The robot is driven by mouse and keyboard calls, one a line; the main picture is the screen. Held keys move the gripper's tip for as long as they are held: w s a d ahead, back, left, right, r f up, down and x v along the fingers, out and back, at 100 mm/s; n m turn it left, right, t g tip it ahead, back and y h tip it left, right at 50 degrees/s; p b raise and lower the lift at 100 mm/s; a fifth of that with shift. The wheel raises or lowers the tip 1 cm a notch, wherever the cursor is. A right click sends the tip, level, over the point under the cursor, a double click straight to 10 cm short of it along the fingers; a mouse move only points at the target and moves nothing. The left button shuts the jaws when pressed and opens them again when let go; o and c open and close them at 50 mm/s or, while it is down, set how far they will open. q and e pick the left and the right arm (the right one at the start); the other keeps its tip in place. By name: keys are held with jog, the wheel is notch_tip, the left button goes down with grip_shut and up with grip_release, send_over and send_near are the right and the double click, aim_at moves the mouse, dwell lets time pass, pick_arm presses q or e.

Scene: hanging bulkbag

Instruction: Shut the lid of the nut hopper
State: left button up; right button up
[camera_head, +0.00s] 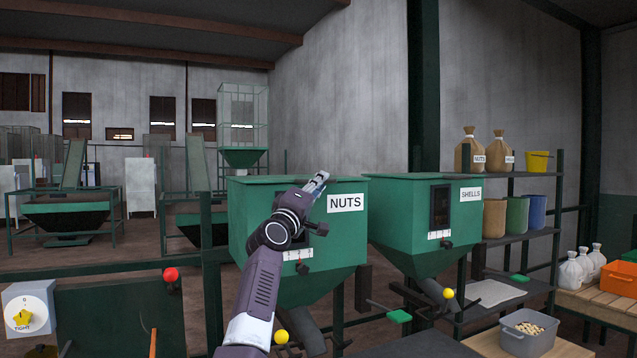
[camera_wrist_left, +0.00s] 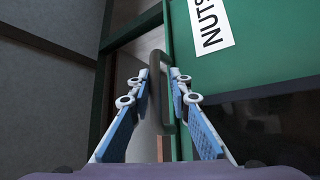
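The green nut hopper (camera_head: 343,238) with a "NUTS" label (camera_head: 345,203) stands at the centre of the head view. Its top shows as a flat, level green edge (camera_head: 262,180), and no raised lid stands above it. My left gripper (camera_head: 318,180) is up at the front top edge, left of the label, and covers part of the front. In the left wrist view the fingers (camera_wrist_left: 159,73) are apart, with a dark bar-like handle (camera_wrist_left: 154,84) between them and gaps beside it. The label also shows there, turned sideways (camera_wrist_left: 211,25). My right gripper is not in view.
A matching hopper marked "SHELLS" (camera_head: 400,206) stands close on the right. Shelves with sacks and bins (camera_head: 515,215) are further right, and a grey tub of nuts (camera_head: 529,331) is at the lower right. A red knob (camera_head: 171,274) stands at the lower left.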

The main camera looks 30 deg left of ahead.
pick_arm(q)
jog(key=shift+f, duration=0.1)
jog(key=v, duration=1.2)
dwell(0.4)
jog(key=shift+d, duration=0.1)
